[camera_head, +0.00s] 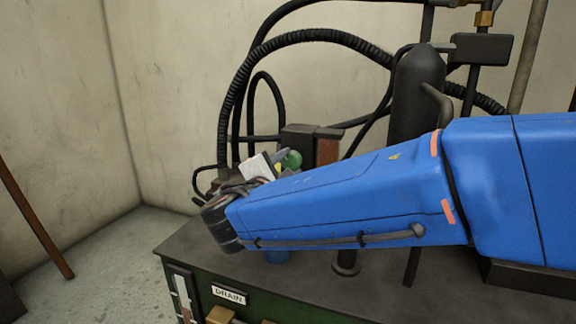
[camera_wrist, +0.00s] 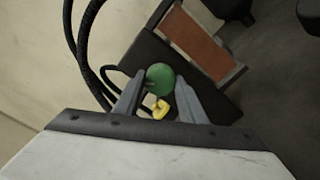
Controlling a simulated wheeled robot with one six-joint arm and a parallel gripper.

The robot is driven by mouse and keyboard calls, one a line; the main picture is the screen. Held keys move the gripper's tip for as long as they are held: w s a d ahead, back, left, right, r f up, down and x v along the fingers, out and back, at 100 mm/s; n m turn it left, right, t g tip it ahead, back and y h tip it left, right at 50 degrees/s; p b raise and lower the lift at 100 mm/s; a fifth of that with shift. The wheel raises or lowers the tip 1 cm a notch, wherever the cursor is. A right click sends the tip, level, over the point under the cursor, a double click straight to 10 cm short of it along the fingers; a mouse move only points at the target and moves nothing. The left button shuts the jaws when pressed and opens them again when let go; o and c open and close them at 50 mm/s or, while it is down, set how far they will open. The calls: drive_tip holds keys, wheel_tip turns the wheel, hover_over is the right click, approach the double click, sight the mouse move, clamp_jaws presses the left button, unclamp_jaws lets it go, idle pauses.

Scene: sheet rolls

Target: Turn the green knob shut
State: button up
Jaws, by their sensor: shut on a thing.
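The green knob (camera_wrist: 160,76) is round and sits between the two fingertips in the wrist view. My gripper (camera_wrist: 158,90) is shut on it, with one grey finger on each side. A small yellow part (camera_wrist: 160,109) shows just below the knob, between the fingers. In the head view the green knob (camera_head: 292,159) shows just past the grey finger of my gripper (camera_head: 284,157), above my blue arm. The arm hides what lies below and in front of the knob. I cannot tell how far the knob is turned.
A dark block with a brown-red face (camera_wrist: 197,43) stands close beside the knob. Black hoses (camera_head: 262,50) loop behind it. A dark cylinder (camera_head: 415,95) stands to the right. The bench top (camera_head: 200,240) bears a "DRAIN" label (camera_head: 228,294) on its front.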

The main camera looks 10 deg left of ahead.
drive_tip(key=m, duration=0.3)
drive_tip(key=shift+m, duration=0.4)
drive_tip(key=shift+f+m, duration=0.1)
drive_tip(key=shift+m, duration=1.8)
drive_tip(key=o, duration=1.1)
drive_tip(key=shift+c, duration=0.2)
drive_tip(key=shift+s, duration=0.1)
drive_tip(key=s+a, duration=0.2)
drive_tip(key=s, duration=1.5)
drive_tip(key=shift+a, duration=0.15)
drive_tip(key=shift+s, duration=0.1)
